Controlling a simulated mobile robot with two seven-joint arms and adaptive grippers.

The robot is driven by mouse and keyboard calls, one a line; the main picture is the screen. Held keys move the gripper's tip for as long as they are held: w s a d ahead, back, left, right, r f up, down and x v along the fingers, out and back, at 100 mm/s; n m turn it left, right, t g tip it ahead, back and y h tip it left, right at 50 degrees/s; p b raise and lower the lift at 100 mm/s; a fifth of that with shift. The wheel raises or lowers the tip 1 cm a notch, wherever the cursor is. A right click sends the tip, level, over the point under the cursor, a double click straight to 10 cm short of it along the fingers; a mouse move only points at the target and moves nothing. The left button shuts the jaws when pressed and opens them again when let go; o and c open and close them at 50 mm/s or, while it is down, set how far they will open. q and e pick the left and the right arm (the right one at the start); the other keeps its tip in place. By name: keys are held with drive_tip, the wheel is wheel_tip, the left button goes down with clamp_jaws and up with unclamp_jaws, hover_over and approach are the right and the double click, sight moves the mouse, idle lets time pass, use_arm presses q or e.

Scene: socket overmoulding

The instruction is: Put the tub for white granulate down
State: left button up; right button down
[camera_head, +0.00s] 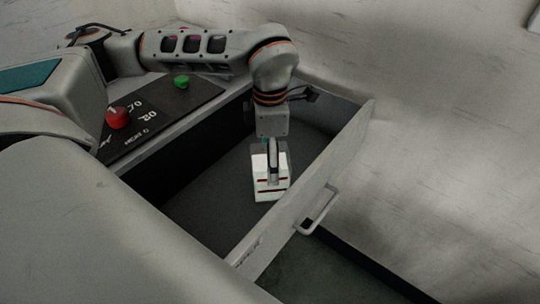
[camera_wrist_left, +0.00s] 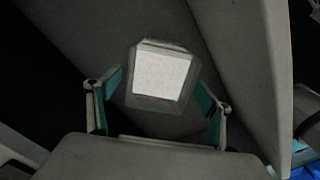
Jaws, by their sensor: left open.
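The tub for white granulate (camera_head: 268,188) is a small, pale box inside the open drawer. It appears to stand upright on the drawer floor, though its base is partly hard to see. In the left wrist view the tub (camera_wrist_left: 162,75) shows a white, squarish top with a greyish rim. My left gripper (camera_head: 273,160) points down over the tub and hides part of it. In the left wrist view its teal-padded fingers are spread, one on each side of the tub, with gaps visible. My right gripper is out of view.
The open drawer (camera_head: 355,125) has a front wall with a handle (camera_head: 318,212). Its dark floor (camera_head: 215,195) is bare to the left of the tub. A dark panel with a red knob (camera_head: 117,117) and a green button (camera_head: 181,82) lies left of the drawer.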

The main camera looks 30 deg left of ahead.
use_arm(q)
wheel_tip(320, 180, up, 12)
drive_tip(key=shift+r+p, duration=0.15)
drive_tip(key=shift+p, duration=0.15)
idle(0.7)
